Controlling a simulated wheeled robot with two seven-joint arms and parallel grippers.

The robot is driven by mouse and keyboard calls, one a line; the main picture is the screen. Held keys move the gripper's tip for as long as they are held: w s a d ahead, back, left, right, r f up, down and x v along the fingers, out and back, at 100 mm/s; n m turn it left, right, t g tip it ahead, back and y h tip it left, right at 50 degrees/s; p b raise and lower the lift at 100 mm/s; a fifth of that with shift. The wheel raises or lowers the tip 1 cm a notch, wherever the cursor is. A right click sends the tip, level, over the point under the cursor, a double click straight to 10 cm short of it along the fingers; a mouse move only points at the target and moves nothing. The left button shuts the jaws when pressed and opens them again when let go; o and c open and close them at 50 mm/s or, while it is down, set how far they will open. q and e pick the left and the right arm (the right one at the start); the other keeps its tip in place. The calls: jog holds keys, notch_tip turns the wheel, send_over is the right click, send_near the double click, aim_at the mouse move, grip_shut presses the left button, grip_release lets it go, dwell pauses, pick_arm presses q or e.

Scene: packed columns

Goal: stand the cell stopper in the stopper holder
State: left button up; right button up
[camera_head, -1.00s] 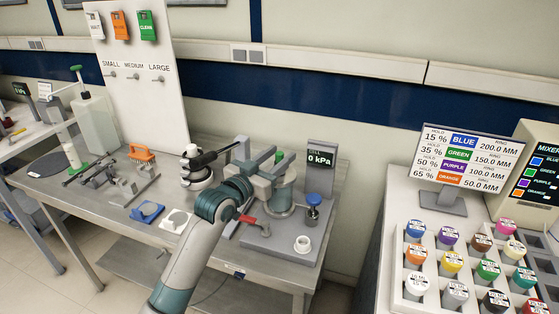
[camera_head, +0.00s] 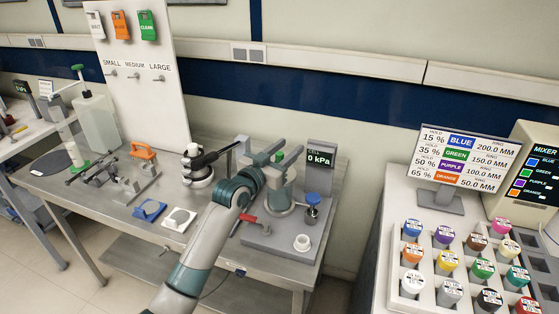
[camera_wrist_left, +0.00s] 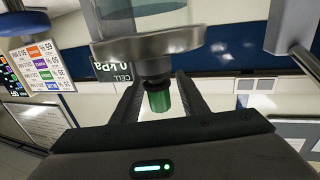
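The green cell stopper (camera_wrist_left: 160,98) sits in the dark neck of the cell's metal flange (camera_wrist_left: 150,46), and its green also shows in the head view (camera_head: 280,157). My left gripper (camera_wrist_left: 159,82) has its fingers on either side of the stopper, with a visible gap on each side. It also shows in the head view (camera_head: 270,155), at the top of the cell (camera_head: 282,192). A small white open cup (camera_head: 302,243) stands at the front of the grey base; it looks like the stopper holder, but I cannot be sure. My right gripper is not in view.
A cell display reading 0 kPa (camera_head: 320,157) stands just behind the cell. A blue-topped knob (camera_head: 312,199) and red lever (camera_head: 248,218) are close by. A white device with a black handle (camera_head: 198,165) stands left of my arm.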

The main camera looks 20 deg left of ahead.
pick_arm(q)
grip_shut()
jog(key=shift+r, duration=0.1)
jog(key=shift+r, duration=0.55)
jog(key=s+d+r+b, duration=0.4)
jog(key=s+d+r, duration=0.2)
jog(key=d+r, duration=0.3)
jog(key=shift+d+r, duration=0.4)
jog(key=shift+d, duration=0.15)
jog(key=shift+f, duration=0.1)
